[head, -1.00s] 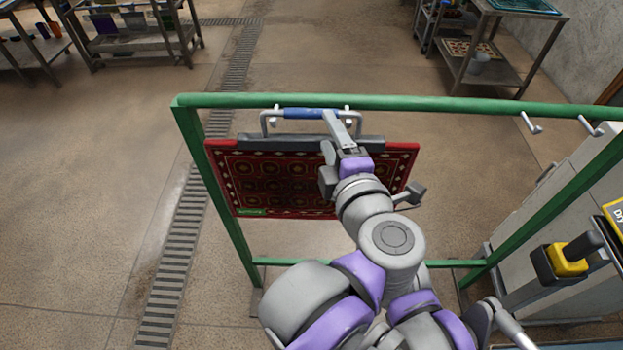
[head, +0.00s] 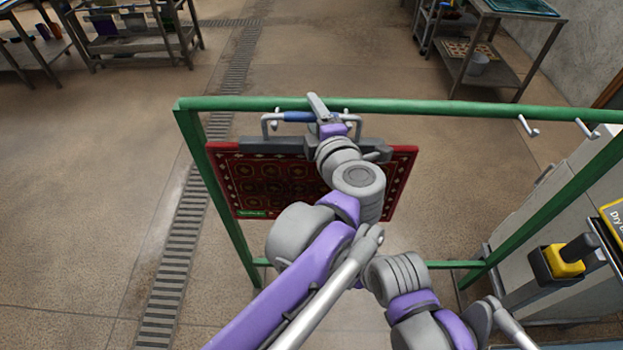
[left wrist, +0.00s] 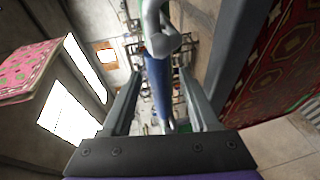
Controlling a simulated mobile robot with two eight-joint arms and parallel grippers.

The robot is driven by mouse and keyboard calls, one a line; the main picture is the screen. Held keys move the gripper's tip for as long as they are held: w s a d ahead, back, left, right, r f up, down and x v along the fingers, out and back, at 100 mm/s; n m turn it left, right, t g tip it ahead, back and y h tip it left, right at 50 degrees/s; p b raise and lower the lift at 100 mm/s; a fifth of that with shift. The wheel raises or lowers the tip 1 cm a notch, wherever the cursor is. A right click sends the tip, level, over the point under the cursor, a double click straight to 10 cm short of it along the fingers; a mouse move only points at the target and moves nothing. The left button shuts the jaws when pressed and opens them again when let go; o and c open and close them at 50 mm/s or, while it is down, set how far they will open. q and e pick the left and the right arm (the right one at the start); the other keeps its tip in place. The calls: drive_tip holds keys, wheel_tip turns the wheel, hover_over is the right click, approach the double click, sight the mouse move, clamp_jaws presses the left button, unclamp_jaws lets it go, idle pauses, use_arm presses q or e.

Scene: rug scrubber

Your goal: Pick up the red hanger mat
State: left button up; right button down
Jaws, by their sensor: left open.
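The red hanger mat (head: 262,180) hangs from a grey clamp bar (head: 260,144) on the green rack, with dark patterned squares on its face. Its metal handle has a blue grip (head: 296,117) at the rail. My left gripper (head: 319,106) is at the right part of this grip; my wrist hides part of the handle and mat. In the left wrist view, the open fingers (left wrist: 159,88) stand on either side of the blue grip (left wrist: 156,82), with gaps beside it. The red mat (left wrist: 285,65) also shows there at the right. My right gripper is out of view.
The green rail (head: 440,106) runs across the front, with empty hooks (head: 530,125) to the right. A grey machine (head: 545,215) with a yellow-and-black part (head: 565,261) stands at the right. Another pink-red mat (left wrist: 30,70) shows in the left wrist view. Tables stand far back.

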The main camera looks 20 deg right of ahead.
use_arm(q)
drive_tip(key=shift+s, duration=0.1)
clamp_jaws()
idle(1.3)
